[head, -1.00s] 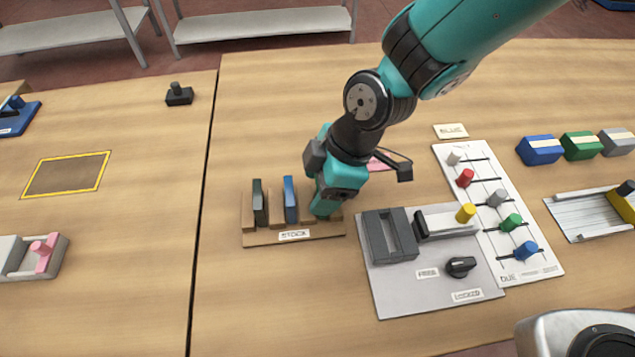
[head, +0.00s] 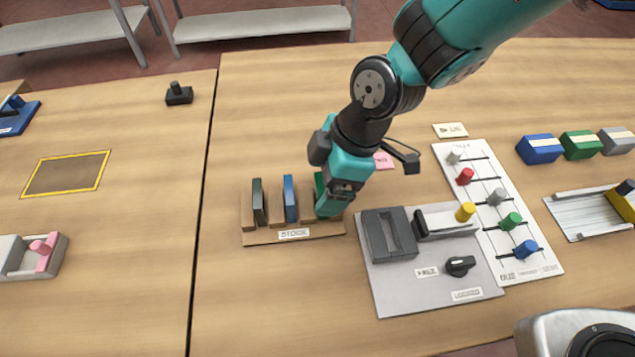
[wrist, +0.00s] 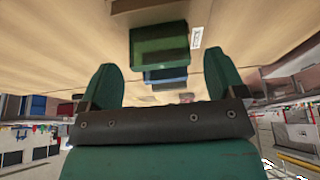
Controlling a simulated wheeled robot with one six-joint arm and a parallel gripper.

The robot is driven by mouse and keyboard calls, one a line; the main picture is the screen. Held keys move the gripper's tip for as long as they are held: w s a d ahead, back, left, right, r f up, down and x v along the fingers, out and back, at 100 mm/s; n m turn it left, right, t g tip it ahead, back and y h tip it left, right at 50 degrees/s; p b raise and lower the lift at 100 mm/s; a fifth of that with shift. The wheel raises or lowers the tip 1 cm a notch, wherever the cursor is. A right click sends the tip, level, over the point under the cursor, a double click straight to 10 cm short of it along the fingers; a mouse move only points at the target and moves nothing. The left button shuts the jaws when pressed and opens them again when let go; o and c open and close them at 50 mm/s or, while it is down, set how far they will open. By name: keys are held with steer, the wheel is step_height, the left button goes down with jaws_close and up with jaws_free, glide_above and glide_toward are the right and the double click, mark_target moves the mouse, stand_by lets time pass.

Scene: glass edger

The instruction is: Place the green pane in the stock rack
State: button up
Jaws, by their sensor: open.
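The stock rack (head: 262,238) stands on the table with its label at the front. A dark grey-green pane (head: 258,202) and a blue pane (head: 290,199) stand upright in its left and middle places. The green pane (head: 319,184) is at the right place, mostly hidden behind my gripper (head: 328,208) in the head view. In the wrist view my gripper (wrist: 162,78) is open, its two fingers apart. The green pane (wrist: 158,45) shows beyond and between the fingers, with no visible finger contact. The blue pane (wrist: 165,76) shows past it.
A grey fixture plate (head: 400,290) with a slotted block and a black knob lies close to the rack's right. A white slider board (head: 535,265) with coloured pegs is beyond it. A pink tag (head: 383,160) lies behind my gripper.

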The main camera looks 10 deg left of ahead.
steer(key=s+v, duration=0.1)
steer(key=v, duration=0.9)
steer(key=shift+w+d, duration=0.15)
steer(key=shift+w, duration=0.35)
steer(key=s+d+r+m, duration=0.3)
steer(key=s+d+m, duration=0.2)
steer(key=d+m, duration=0.2)
steer(key=s+d+r+m+t, duration=0.1)
steer(key=s+d+r+m, duration=0.3)
steer(key=d+m, duration=0.2)
steer(key=shift+s+d+m, duration=0.4)
steer(key=shift+m, duration=0.1)
steer(key=shift+w, duration=0.1)
